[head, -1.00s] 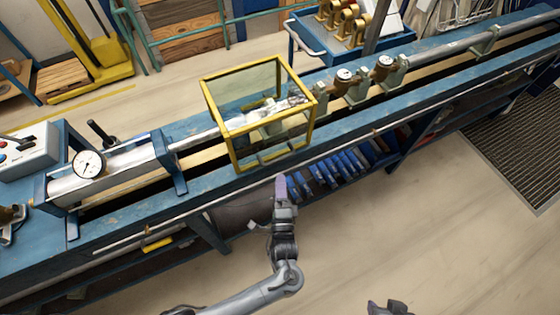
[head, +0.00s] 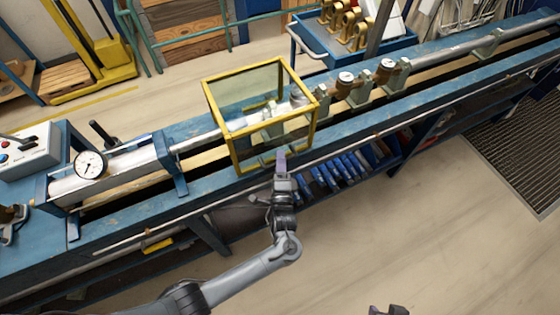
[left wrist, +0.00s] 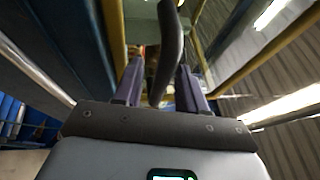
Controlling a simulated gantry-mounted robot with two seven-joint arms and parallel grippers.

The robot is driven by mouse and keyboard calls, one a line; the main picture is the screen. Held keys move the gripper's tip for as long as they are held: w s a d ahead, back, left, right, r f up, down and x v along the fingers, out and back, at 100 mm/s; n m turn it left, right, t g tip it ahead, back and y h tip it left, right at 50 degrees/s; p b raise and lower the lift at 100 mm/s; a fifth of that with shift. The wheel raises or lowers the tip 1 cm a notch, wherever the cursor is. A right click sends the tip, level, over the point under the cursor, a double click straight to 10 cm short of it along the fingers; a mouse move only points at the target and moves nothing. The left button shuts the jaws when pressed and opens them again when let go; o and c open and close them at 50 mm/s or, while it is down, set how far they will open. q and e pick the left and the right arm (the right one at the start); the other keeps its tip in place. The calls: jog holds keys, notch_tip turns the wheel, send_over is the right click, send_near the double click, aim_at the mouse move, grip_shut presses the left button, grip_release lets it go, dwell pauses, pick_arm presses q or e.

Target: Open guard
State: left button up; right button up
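The guard (head: 233,143) is a yellow-framed box with clear panels. It stands closed over the pipe line on the blue bench. My left gripper (head: 281,158) is at the guard's lower front edge in the head view. In the left wrist view, the two purple fingers (left wrist: 159,85) are apart. A dark curved handle (left wrist: 169,45) lies between them, with gaps visible on both sides. Yellow guard frame bars (left wrist: 265,57) also show there. Only a dark tip of my right gripper (head: 388,311) shows at the bottom edge of the head view; its fingers cannot be made out.
The blue bench (head: 120,225) runs diagonally across the view. A pressure gauge (head: 91,164) and control box (head: 27,150) are at left. Blue items (head: 335,175) fill a lower shelf. The floor in front is clear.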

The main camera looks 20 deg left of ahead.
pick_arm(q)
grip_shut()
